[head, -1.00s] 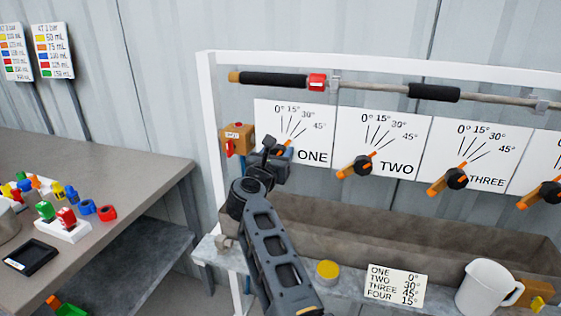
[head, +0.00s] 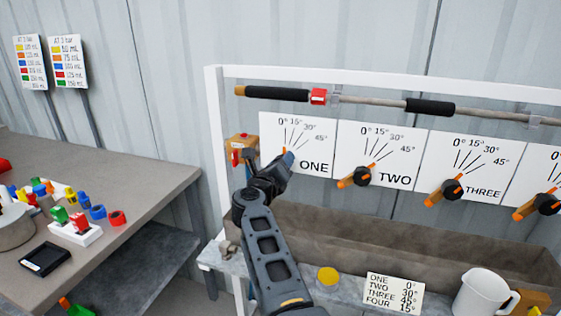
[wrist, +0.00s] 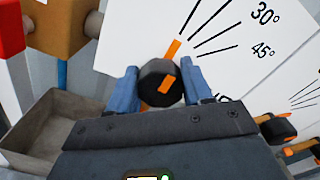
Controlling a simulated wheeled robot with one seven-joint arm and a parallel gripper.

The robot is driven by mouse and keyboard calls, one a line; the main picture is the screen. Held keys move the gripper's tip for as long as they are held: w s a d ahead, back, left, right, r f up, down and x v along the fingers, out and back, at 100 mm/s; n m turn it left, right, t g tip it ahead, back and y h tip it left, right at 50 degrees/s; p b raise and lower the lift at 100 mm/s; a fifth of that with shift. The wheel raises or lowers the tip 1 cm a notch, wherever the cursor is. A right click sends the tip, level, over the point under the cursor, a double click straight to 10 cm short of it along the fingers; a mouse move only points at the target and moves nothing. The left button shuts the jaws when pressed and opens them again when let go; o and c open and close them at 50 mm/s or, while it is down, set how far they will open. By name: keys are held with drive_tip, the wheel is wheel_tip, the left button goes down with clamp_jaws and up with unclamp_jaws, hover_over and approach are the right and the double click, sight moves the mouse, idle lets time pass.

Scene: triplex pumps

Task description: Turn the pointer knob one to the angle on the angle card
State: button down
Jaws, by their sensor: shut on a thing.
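Pointer knob one (wrist: 157,80) is a black round knob with an orange pointer, on the white dial plate marked ONE (head: 313,167). My gripper (wrist: 160,86) has its blue fingers on either side of the knob and is shut on it. In the wrist view the orange pointer tip leans up and right, to the left of the 30° line; the exact mark it meets is unclear. In the head view my gripper (head: 287,160) hides most of this knob. The angle card (head: 394,292) reads ONE 0°, TWO 30°, THREE 45°, FOUR 15°.
Knob two (head: 362,176) and knob three (head: 452,190) stand to the right on their own plates. An orange box with a red handle (head: 241,150) is close on the left. Below are a trough (head: 400,240), a yellow disc (head: 328,276) and a white jug (head: 483,293).

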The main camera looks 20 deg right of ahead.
drive_tip(key=shift+r+n, duration=0.1)
drive_tip(key=shift+n, duration=0.2)
drive_tip(key=c, duration=0.5)
unclamp_jaws()
drive_tip(key=shift+a, duration=0.15)
drive_tip(key=v, duration=0.7)
drive_tip(key=shift+s, duration=0.3)
drive_tip(key=shift+a, duration=0.15)
